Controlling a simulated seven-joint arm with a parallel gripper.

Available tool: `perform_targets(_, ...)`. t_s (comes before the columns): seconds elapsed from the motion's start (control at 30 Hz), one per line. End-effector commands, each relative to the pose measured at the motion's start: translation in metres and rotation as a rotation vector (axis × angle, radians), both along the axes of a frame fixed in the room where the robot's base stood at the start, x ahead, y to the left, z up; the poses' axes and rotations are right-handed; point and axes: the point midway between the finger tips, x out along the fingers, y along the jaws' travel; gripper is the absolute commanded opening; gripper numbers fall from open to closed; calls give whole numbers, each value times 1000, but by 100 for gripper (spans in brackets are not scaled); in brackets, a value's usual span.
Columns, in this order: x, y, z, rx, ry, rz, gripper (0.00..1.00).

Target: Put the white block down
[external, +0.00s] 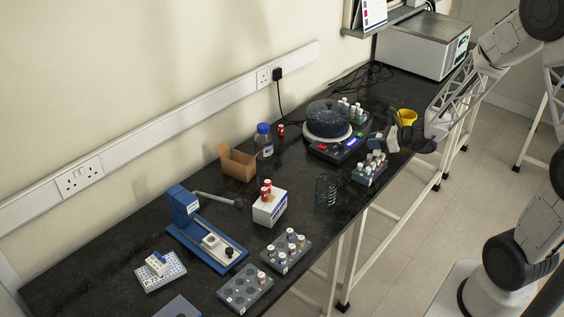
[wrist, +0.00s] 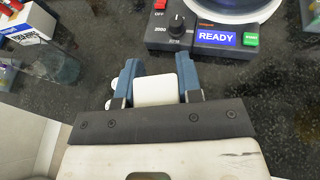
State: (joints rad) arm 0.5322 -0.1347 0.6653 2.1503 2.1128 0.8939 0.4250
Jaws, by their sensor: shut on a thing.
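The white block (wrist: 155,91) is between the two blue fingers of my gripper (wrist: 158,84) in the wrist view. The fingers press on its left and right sides, and its lower end is hidden by the dark gripper bar. In the external view the white block (external: 392,140) and my gripper (external: 388,136) are at the right front part of the bench (external: 330,225), to the right of the round-lidded device (external: 328,121). I cannot tell whether the block touches the bench top.
A rack of capped vials (external: 370,168) stands close to my gripper, and a yellow funnel-like cup (external: 406,116) is just behind. A glass beaker (external: 326,190) and a white box with red-capped vials (external: 269,207) stand farther left. Dark bench top shows between the device and gripper.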

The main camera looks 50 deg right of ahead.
Motion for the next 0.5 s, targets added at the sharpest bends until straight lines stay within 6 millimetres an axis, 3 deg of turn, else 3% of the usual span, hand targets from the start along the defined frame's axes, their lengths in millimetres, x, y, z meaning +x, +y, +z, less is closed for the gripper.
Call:
perform_targets(0.27,41,25,4,0,0,78,11)
perform_targets(0.5,81,59,8,-1,0,170,11)
